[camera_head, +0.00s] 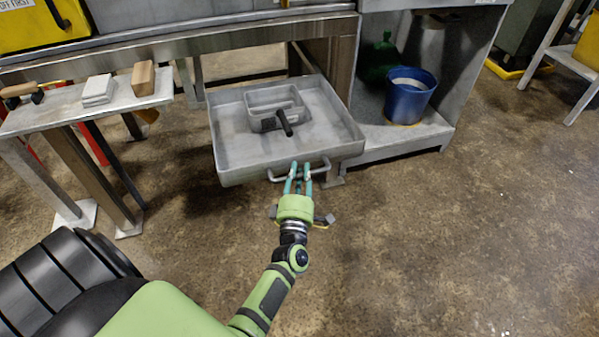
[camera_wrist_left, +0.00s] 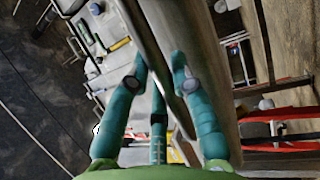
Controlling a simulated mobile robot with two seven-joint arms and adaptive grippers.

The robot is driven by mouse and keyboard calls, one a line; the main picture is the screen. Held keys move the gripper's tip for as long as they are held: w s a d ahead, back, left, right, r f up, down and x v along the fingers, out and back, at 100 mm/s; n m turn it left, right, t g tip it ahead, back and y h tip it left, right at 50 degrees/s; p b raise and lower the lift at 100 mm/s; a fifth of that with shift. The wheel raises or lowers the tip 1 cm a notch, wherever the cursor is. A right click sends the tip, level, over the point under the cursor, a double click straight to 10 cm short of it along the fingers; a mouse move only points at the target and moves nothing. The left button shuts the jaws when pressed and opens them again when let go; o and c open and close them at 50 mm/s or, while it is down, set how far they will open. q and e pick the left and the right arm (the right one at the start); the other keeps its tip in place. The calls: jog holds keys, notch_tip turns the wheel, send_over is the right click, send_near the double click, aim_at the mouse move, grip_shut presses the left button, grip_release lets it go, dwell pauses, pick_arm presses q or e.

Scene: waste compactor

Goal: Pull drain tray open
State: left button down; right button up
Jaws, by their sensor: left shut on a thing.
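The drain tray (camera_head: 235,160) is a shallow grey metal tray under the machine frame. It sticks out in front of the frame. A smaller grey pan with a black handle (camera_head: 284,122) lies in it. A bar handle (camera_head: 325,166) is on the tray's front wall. My left gripper (camera_head: 299,172) is at this handle, its teal fingers shut on it. In the left wrist view the fingers (camera_wrist_left: 158,85) stand on both sides of a long grey metal part (camera_wrist_left: 150,30); the exact contact is hard to see. My right gripper is not in view.
A blue bucket (camera_head: 409,97) stands on a low shelf (camera_head: 425,135) to the right, with a green container (camera_head: 379,60) behind it. A narrow bench (camera_head: 60,113) at left holds white pads (camera_head: 98,90) and a wooden block (camera_head: 143,78). The floor in front and right is clear.

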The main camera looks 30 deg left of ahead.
pick_arm(q)
jog(key=c, duration=1)
grip_release()
jog(key=shift+c, duration=0.2)
jog(key=shift+s, duration=0.1)
jog(key=shift+s+d+f, duration=0.15)
jog(key=shift+s+d, duration=0.05)
jog(key=shift+s, duration=0.05)
jog(key=v, duration=1.1)
jog(key=shift+s, duration=0.1)
